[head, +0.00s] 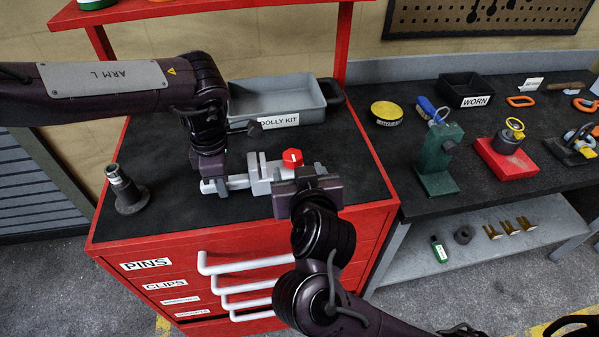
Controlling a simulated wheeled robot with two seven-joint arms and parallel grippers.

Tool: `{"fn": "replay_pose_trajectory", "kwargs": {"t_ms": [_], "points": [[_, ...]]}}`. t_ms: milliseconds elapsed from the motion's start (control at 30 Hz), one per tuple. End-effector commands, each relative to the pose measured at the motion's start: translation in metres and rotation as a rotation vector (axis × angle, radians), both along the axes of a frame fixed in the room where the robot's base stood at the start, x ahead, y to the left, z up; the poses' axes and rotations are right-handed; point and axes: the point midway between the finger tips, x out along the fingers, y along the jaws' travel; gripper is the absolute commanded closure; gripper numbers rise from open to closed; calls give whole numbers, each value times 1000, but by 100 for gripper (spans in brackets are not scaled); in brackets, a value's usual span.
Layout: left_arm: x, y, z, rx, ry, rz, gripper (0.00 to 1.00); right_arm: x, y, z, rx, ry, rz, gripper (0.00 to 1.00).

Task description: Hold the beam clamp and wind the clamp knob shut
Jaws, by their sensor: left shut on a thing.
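The beam clamp (262,176) is a pale grey metal bar with upright jaw blocks. It lies across the black top of the red cabinet. The red clamp knob (292,157) with a white mark shows at its right part. My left gripper (213,174) points down and is shut on the beam clamp near its left end. My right gripper (306,180) is at the near side of the clamp's right part, just in front of the knob.
A grey tray labelled DOLLY KIT (275,103) stands behind the clamp. A dark stepped post (126,190) stands at the left of the top. A black bench (470,150) with tools is at the right. The cabinet's front-left top is clear.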

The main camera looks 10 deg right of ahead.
Motion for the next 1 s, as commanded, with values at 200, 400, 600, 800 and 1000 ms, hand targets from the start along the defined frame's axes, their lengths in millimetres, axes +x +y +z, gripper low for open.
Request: {"fn": "replay_pose_trajectory", "kwargs": {"t_ms": [200, 400, 600, 800, 1000], "points": [[0, 0, 0, 1, 0, 1, 100, -1, -1, 1, -1, 0, -2, 40], [0, 0, 0, 1, 0, 1, 72, -1, 0, 1, 0, 0, -1, 40], [0, 0, 0, 1, -1, 1, 49, -1, 0, 1, 0, 0, -1, 40], [0, 0, 0, 1, -1, 1, 49, -1, 0, 1, 0, 0, -1, 40], [1, 0, 14, 0, -3, 1, 49, -1, 0, 1, 0, 0, -1, 40]]}}
